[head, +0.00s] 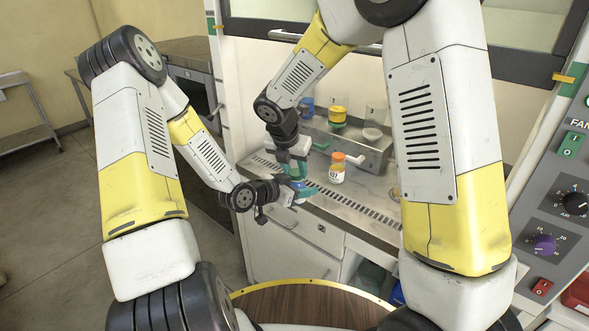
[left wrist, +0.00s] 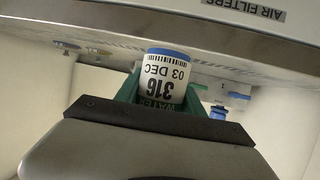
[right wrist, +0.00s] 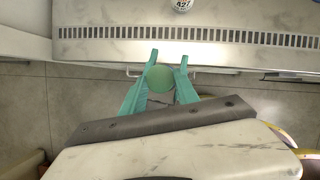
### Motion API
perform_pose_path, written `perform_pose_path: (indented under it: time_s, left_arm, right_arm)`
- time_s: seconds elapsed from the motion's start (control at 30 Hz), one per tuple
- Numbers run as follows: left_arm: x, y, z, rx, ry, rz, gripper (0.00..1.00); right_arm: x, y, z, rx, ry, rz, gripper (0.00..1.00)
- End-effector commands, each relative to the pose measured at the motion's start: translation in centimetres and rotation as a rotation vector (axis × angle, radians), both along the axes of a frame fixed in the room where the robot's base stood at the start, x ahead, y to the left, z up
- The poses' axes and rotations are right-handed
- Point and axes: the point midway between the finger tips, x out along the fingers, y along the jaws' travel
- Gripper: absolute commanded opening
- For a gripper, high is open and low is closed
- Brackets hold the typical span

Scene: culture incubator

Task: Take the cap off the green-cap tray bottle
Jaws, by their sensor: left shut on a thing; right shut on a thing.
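The tray bottle (left wrist: 165,75) is in my left gripper (left wrist: 160,98), between its teal fingers. Its white label reads 316, 03 DEC, WATER, upside down in the left wrist view, with a blue band at the far end. My right gripper (right wrist: 169,75) has its teal fingers on either side of the round green cap (right wrist: 158,78), seen end-on. In the head view the right gripper (head: 292,168) points down just above the left gripper (head: 298,193), at the bench's front edge. The fingers hide the join, so I cannot tell whether cap and bottle touch.
A bottle with an orange cap (head: 337,168) stands on the bench (head: 352,203), just right of the grippers. Behind it, a metal rack (head: 365,149) has several containers around it. A slotted vent strip runs along the bench front. A control panel (head: 560,200) stands at right.

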Motion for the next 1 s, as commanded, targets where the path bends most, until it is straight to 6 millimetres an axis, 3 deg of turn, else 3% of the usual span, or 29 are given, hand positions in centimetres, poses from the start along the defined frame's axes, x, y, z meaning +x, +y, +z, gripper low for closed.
perform_pose_path:
  time_s: [1.0]
  left_arm:
    - [0.0, 0.0, 0.0, -0.001, -0.001, 0.000, 0.00]
  right_arm:
    - [0.0, 0.0, 2.5, 0.001, -0.001, -0.001, 0.00]
